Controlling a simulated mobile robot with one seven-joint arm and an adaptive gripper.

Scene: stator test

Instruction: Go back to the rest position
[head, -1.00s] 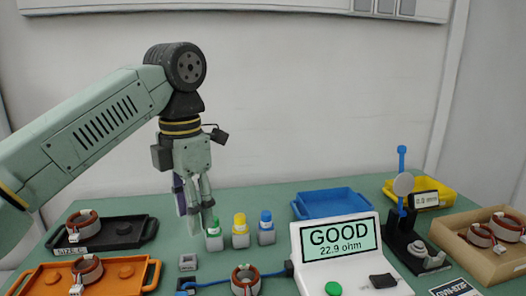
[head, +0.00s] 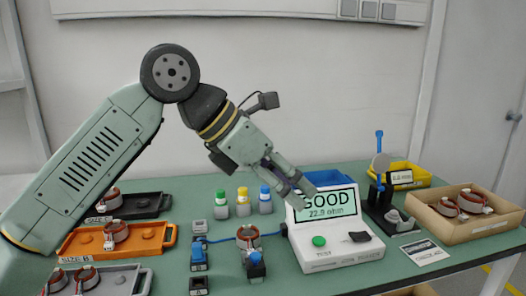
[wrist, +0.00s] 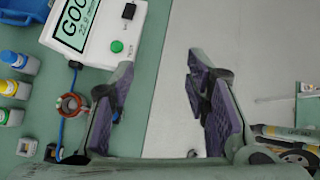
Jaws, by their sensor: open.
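My gripper (head: 297,192) is open and empty. In the head view it hangs tilted down to the right, in front of the upper part of the white tester (head: 330,244), and hides part of its screen. The screen reads GOOD and 22.9 ohm. In the wrist view my gripper's two purple-padded fingers (wrist: 160,97) stand apart with bare floor between them. The tester also shows at the top left of the wrist view (wrist: 105,30), with its green button. A copper-wound stator (head: 248,237) sits left of the tester, near a blue cable and clip.
An orange tray (head: 150,246) and a black tray (head: 150,204) hold stators at the left. Green, yellow and blue capped bottles (head: 243,206) stand behind. A cardboard box (head: 480,225) of stators and a yellow bin (head: 415,172) are at the right. The space above the table is open.

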